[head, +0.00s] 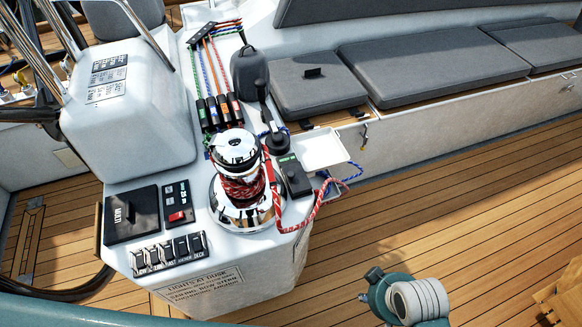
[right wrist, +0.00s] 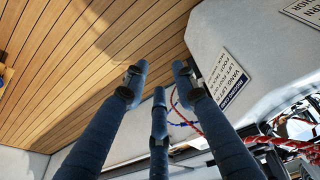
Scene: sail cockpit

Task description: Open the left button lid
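The console carries several dark lidded or button-like parts, and I cannot tell for sure which is the left button lid. A black rectangular unit with a green mark (head: 294,176) lies flat right of the chrome winch (head: 238,185) and looks shut. A row of several small black switches (head: 168,254) is at the console's front edge. My right gripper (head: 369,285) is low in the head view, right of the console and apart from it; mostly its teal wrist shows. In the right wrist view its three dark fingers (right wrist: 158,80) are spread and empty. My left gripper is out of view.
A black MULTI display (head: 132,214) and a panel with a red switch (head: 178,204) sit left of the winch. A red rope loops off the winch. Grey cushions (head: 430,68) line the bench behind. The wooden deck (head: 460,200) is mostly clear.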

